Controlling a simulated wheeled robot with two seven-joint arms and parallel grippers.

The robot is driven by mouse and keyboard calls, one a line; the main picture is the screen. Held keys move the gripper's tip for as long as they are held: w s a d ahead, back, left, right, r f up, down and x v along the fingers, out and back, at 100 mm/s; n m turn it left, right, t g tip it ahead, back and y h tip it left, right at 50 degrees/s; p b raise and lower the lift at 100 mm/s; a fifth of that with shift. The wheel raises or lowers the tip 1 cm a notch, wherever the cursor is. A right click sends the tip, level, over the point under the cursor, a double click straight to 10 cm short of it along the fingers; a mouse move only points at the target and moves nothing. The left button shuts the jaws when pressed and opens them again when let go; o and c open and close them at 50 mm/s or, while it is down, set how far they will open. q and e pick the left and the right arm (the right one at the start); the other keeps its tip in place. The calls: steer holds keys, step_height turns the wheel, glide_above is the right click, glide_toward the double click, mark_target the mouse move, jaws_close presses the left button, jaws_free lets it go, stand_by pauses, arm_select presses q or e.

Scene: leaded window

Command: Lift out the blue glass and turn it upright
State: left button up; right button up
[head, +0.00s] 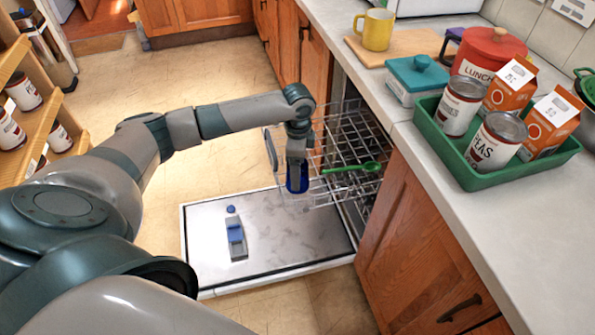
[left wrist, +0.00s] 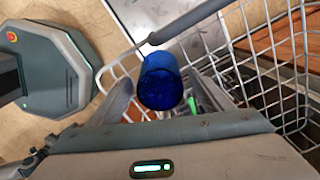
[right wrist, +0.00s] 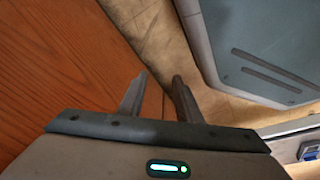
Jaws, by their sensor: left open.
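The blue glass (head: 297,184) stands at the front left of the dishwasher's wire rack (head: 340,140). My left gripper (head: 297,160) comes down on it from above. In the left wrist view the glass (left wrist: 160,82) is between the spread fingers of my left gripper (left wrist: 163,92), with its round end toward the camera. The gripper is open, and I cannot tell whether a finger touches the glass. My right gripper (right wrist: 160,82) shows only in its own wrist view, with its fingers apart and nothing between them.
A green spoon (head: 352,168) lies in the rack right of the glass. The lowered dishwasher door (head: 290,240) is below. The counter (head: 410,140) holds a green tray (head: 475,180) with cans and cartons, a teal box (head: 415,85) and a yellow mug (head: 374,30). Its near end is clear.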

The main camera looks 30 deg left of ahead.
arm_select(q)
steer(key=shift+f, duration=1.1)
steer(key=c, duration=1.3)
